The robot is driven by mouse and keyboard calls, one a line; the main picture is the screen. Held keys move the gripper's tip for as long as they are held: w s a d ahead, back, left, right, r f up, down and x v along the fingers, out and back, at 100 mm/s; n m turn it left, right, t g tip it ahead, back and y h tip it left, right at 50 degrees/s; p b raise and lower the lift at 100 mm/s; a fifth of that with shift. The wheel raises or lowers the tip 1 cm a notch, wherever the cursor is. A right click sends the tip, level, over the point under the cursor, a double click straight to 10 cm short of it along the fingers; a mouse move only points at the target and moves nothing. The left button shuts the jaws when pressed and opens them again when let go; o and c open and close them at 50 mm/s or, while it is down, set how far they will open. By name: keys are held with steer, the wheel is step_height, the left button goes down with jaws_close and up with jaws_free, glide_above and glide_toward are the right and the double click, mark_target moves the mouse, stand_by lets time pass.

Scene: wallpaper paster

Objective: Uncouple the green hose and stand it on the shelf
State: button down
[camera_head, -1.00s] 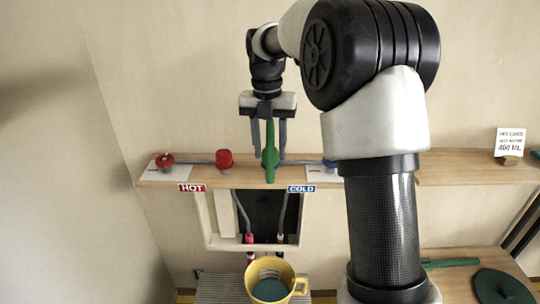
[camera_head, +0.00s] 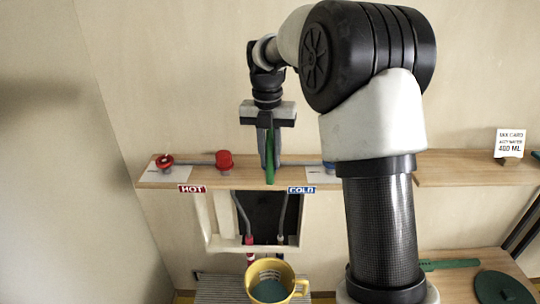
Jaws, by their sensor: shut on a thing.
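The green hose (camera_head: 270,158) stands upright on the wooden shelf (camera_head: 335,181), near the middle. My gripper (camera_head: 268,160) points down over the shelf and is shut on the green hose. The fingers hide part of it. The hose's lower end shows at the shelf's front edge, and I cannot tell whether it bears on the shelf.
A red cap (camera_head: 224,160) and a red valve knob (camera_head: 164,161) are left of the gripper. A yellow bucket (camera_head: 288,291) stands below. A card (camera_head: 510,142) is at the right.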

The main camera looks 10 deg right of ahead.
mark_target(270, 145)
steer(key=shift+r+p, duration=1.6)
steer(key=shift+r, duration=0.8)
steer(key=shift+r, duration=1.9)
